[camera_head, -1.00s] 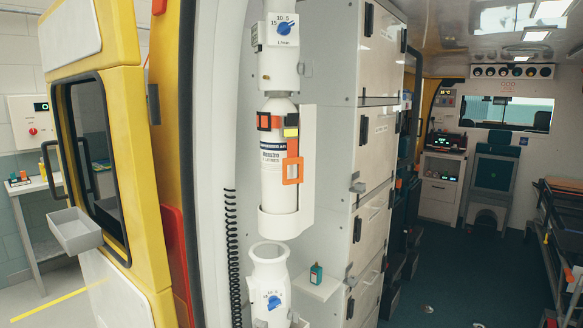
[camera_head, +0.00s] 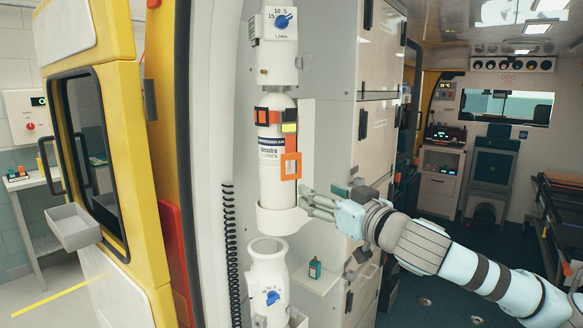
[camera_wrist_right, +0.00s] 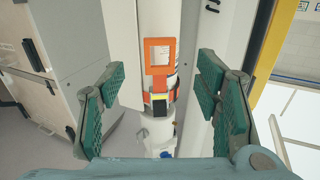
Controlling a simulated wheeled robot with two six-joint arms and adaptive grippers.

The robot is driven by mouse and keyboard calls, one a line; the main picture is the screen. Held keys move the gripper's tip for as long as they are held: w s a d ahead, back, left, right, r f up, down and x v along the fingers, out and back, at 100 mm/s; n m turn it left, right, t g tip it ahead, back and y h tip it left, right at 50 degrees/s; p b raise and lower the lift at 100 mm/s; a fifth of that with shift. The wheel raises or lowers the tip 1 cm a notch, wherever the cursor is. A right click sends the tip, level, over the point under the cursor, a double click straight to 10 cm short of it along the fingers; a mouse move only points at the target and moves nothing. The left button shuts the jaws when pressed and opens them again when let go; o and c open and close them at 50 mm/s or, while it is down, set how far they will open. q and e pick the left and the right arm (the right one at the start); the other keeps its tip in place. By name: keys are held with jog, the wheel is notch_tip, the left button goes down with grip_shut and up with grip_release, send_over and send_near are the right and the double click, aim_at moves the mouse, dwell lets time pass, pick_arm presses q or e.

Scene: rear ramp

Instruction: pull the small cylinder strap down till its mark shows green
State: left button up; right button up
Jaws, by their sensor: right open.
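The small white cylinder (camera_head: 271,181) stands upright in its wall holder (camera_head: 280,221). An orange strap (camera_head: 292,144) crosses it near the top and hangs down to a square orange pull loop (camera_head: 291,166). The strap's mark (camera_head: 289,127) looks yellow, not green. In the right wrist view, which is upside down, the loop (camera_wrist_right: 159,41) is at the top, with the strap below it. My right gripper (camera_head: 307,202) is open and empty, just right of and below the loop, apart from it. In the wrist view the loop appears between its spread fingers. My left gripper is out of view.
A flow regulator with a blue dial (camera_head: 283,21) is above the cylinder, and another white fitting with a blue dial (camera_head: 272,297) is below. A small green bottle (camera_head: 315,268) stands on a shelf (camera_head: 318,283). Cabinets (camera_head: 378,150) rise close behind my right arm.

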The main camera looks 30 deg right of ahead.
aim_at(292, 177)
jog(key=w+p, duration=0.3)
jog(key=w, duration=0.1)
jog(key=w+p, duration=0.7)
jog(key=w, duration=0.2)
jog(key=shift+d+p, duration=0.35)
jog(key=shift+p, duration=0.05)
jog(key=shift+w, duration=0.1)
jog(key=shift+r, duration=0.1)
jog(key=shift+c, duration=0.3)
